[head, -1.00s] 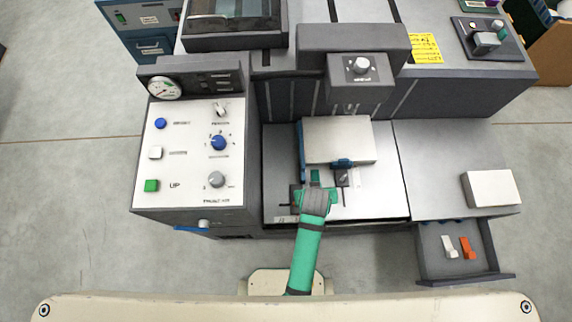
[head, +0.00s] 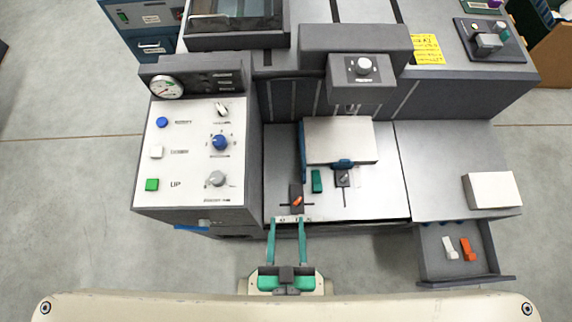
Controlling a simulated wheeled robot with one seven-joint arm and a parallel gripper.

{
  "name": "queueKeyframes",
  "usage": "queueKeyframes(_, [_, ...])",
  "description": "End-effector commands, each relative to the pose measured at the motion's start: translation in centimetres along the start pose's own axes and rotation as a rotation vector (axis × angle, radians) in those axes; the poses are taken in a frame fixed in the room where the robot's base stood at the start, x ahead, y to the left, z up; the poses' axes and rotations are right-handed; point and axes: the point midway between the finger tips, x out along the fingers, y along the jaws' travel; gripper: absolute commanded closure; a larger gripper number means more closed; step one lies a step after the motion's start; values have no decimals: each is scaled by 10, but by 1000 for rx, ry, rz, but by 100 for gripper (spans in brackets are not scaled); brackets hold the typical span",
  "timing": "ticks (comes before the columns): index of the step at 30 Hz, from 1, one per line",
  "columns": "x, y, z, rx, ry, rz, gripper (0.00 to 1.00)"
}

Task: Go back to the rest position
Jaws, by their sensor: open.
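My gripper (head: 287,222) shows at the bottom middle of the head view, drawn in close to my base. Its two teal fingers point away from me, parallel and well apart, with nothing between them. The fingertips are at the front edge of the grey machine bed (head: 380,195), near a small dark clamp with an orange lever (head: 297,201).
On the bed stand a white block (head: 338,140) against a blue stop, a green piece (head: 317,181) and a second clamp (head: 343,178). A control panel (head: 198,150) is left. An open drawer (head: 462,268) juts out at right, below a white block (head: 491,189).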

Motion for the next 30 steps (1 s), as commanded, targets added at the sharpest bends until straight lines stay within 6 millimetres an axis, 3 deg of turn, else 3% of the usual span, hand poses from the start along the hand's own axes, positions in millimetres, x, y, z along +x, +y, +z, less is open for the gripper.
queueKeyframes(4, [-9, -2, -12, 12, 32, -5, 54])
queueKeyframes(17, [-9, -2, -12, 12, 34, -5, 54])
queueKeyframes(23, [-9, -2, -12, 12, 34, -5, 99])
queueKeyframes(30, [1, 0, 0, 2, 4, 2, 100])
